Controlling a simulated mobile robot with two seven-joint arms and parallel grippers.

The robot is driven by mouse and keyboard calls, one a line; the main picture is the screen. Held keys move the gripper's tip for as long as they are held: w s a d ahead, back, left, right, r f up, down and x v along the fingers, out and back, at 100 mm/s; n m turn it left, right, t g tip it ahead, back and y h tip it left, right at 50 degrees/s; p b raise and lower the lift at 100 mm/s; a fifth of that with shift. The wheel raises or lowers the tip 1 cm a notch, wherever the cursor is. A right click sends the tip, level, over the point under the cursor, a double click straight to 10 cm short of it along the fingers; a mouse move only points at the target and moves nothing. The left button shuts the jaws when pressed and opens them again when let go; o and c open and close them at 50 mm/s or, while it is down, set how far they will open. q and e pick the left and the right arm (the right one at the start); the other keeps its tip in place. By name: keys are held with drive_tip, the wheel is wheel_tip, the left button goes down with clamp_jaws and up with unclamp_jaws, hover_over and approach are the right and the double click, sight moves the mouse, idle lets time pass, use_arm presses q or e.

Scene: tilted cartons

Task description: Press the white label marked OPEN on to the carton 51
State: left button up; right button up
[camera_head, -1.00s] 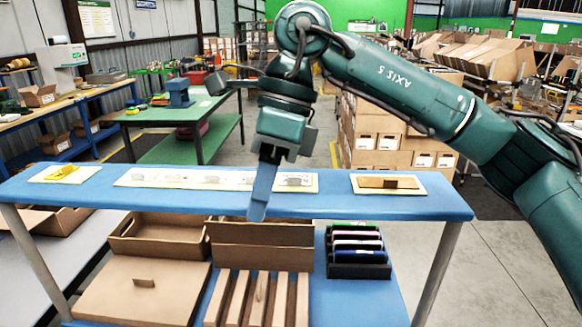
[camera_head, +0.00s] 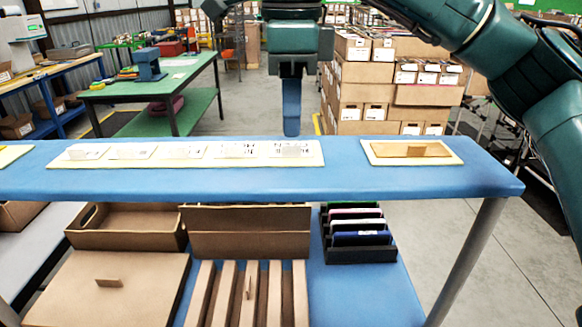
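A pale strip (camera_head: 215,162) on the blue upper shelf carries several small white labels (camera_head: 292,149) with raised tabs. Dark marks show on some, but I cannot read which one says OPEN. My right gripper (camera_head: 291,130) points down near the shelf's back edge, its blue fingertip just above the rightmost label in the picture. The fingers line up as one, so I cannot tell whether they are open or shut. No number 51 is readable on any carton. An open brown carton (camera_head: 250,245) and another open carton (camera_head: 130,236) sit on the lower shelf. My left gripper is out of view.
A pale plate with a brown tabbed piece (camera_head: 410,150) lies at the upper shelf's right. Below are a flat brown lid (camera_head: 112,290), a slotted brown rack (camera_head: 248,300) and a black rack (camera_head: 360,254) of coloured items. The upper shelf (camera_head: 350,180) overhangs them.

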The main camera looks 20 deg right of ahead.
drive_tip(key=shift+f, duration=0.8)
drive_tip(key=shift+w+f+b, duration=0.1)
drive_tip(key=shift+f+b, duration=0.45)
drive_tip(key=shift+f, duration=0.25)
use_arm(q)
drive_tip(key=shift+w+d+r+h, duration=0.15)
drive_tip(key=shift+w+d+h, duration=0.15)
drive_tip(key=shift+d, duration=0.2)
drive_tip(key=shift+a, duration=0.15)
use_arm(e)
clamp_jaws()
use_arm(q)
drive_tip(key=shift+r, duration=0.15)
use_arm(e)
drive_tip(key=shift+r, duration=0.1)
